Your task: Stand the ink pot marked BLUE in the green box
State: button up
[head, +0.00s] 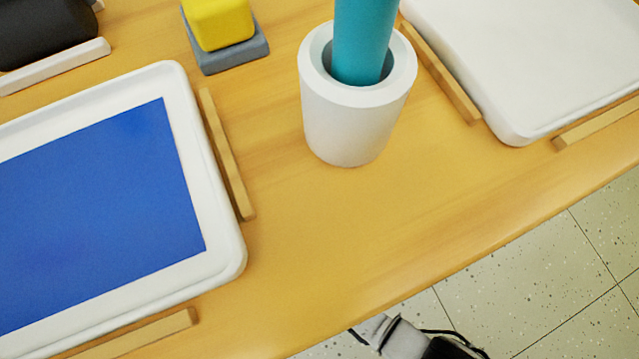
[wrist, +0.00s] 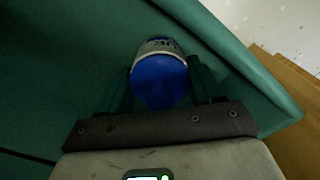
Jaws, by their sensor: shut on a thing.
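The ink pot (wrist: 159,82) shows in the wrist view, with a round blue lid toward the camera and a pale label band at its far side. Dark lettering on the band is only partly visible, so I cannot read the full mark. My gripper (wrist: 162,90) is shut on the pot, one finger on each side. The green box (wrist: 62,55) surrounds the pot in the wrist view, its wall edge running down the right. I cannot tell whether the pot touches the box floor. Neither box, pot nor gripper fingers show in the head view.
In the head view, a wooden table (head: 330,240) holds a white tray (head: 228,245) with a blue sheet, a white cup (head: 352,125) with a teal cylinder (head: 362,40), a yellow block (head: 220,22) on a grey base, and a white slab (head: 520,60). Speckled floor (head: 530,270) lies beyond the edge.

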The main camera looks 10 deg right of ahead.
jog(key=o, duration=1.3)
notch_tip(320, 180, up, 12)
jog(key=p, duration=0.7)
jog(key=shift+r, duration=0.15)
